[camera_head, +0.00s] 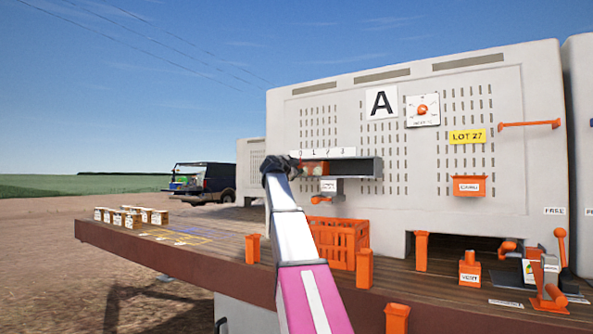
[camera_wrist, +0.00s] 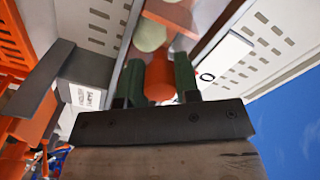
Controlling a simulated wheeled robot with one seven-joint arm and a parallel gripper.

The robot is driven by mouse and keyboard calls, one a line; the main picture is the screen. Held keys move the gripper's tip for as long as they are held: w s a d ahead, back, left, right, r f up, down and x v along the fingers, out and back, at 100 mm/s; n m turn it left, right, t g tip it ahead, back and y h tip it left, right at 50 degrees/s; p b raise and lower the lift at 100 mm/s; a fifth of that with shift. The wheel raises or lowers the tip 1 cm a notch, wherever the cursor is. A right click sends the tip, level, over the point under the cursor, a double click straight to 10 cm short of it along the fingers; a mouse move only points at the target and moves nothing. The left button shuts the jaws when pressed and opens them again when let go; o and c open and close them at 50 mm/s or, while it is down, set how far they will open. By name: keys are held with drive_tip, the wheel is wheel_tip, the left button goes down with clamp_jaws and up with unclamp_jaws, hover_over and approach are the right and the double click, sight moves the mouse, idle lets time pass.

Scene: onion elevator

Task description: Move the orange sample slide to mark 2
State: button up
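The orange sample slide (camera_head: 315,168) sits at the left part of a grey open tray (camera_head: 368,168) on the machine's front, under a white strip (camera_head: 335,153) with small number marks. The strip's left marks are nearest the slide; the exact mark is too small to tell. My gripper (camera_wrist: 160,75) is at the slide's left end, its two dark green fingers close on either side of an orange rounded knob (camera_wrist: 159,80), seemingly touching it. The wrist view also shows the white strip (camera_wrist: 222,62) with a "0" beside the gripper. My arm hides part of the slide in the head view.
An orange crate (camera_head: 340,243) stands on the wooden deck (camera_head: 235,250) below the tray. Several orange posts line the deck's front edge. Small labelled boxes (camera_head: 130,215) stand at left. An orange handle bar (camera_head: 530,124) and dial (camera_head: 422,110) are on the machine face.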

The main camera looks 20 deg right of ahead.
drive_tip(key=s+d, duration=0.4)
drive_tip(key=s, duration=0.1)
drive_tip(key=shift+s, duration=0.1)
clamp_jaws()
drive_tip(key=o, duration=1)
unclamp_jaws()
drive_tip(key=shift+a, duration=0.1)
approach(314, 168)
drive_tip(key=v, duration=0.4)
drive_tip(key=shift+s+a, duration=0.15)
drive_tip(key=shift+s, duration=0.15)
drive_tip(key=shift+s+a, duration=0.1)
